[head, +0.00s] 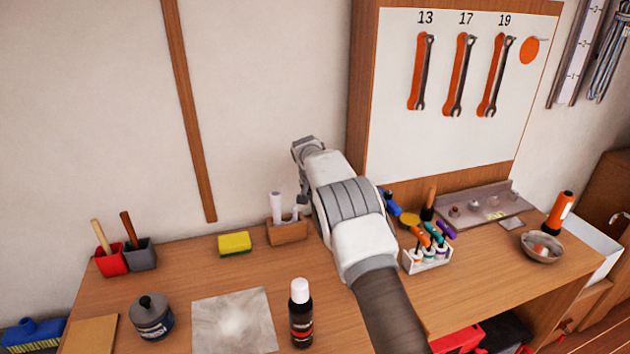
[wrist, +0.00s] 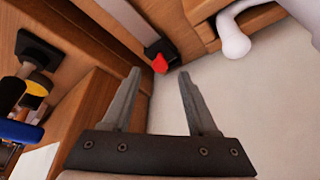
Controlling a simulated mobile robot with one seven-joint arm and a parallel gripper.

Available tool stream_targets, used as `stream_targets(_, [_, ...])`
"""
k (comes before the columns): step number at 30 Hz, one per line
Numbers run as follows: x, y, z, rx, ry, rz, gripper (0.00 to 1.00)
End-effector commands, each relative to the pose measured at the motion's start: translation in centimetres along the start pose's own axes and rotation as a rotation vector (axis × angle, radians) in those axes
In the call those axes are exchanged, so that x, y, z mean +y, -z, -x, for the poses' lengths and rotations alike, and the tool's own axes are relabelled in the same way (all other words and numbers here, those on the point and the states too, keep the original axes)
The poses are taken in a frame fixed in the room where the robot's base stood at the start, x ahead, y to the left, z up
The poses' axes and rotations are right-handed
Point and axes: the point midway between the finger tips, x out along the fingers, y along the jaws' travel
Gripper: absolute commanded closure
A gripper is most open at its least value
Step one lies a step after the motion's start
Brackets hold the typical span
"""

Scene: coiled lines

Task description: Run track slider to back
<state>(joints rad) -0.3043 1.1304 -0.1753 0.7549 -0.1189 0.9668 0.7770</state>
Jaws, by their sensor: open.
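My gripper (wrist: 159,75) is open, with its two grey fingers apart and nothing between them in the wrist view. Just beyond the fingertips is a small black block with a red end (wrist: 160,62), which looks like the slider. A pale grey strip (wrist: 115,22) runs from it toward the upper left and may be its track. I cannot tell whether the fingers touch the block; a gap seems to show. In the head view my arm hides this spot.
A wooden holder (head: 288,231) with white items stands below my wrist. A yellow sponge (head: 234,243), a dark bottle (head: 301,315) and a white rack of coloured tools (head: 427,260) are on the bench. The wrench board (head: 395,145) rises right of my arm.

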Motion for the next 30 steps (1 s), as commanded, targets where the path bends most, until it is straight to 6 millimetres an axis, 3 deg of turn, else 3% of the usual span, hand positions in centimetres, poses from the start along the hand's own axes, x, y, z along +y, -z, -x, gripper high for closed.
stream_targets(9, [-0.1,0.1,7.5,0.003,0.003,0.0,0.41])
stream_targets(16, [0.0,0.1,12.1,0.002,0.002,-0.001,0.41])
stream_targets(21, [0.0,0.0,13.9,0.001,0.001,0.0,0.41])
stream_targets(30, [0.0,0.0,14.3,0.0,0.0,0.0,0.41])
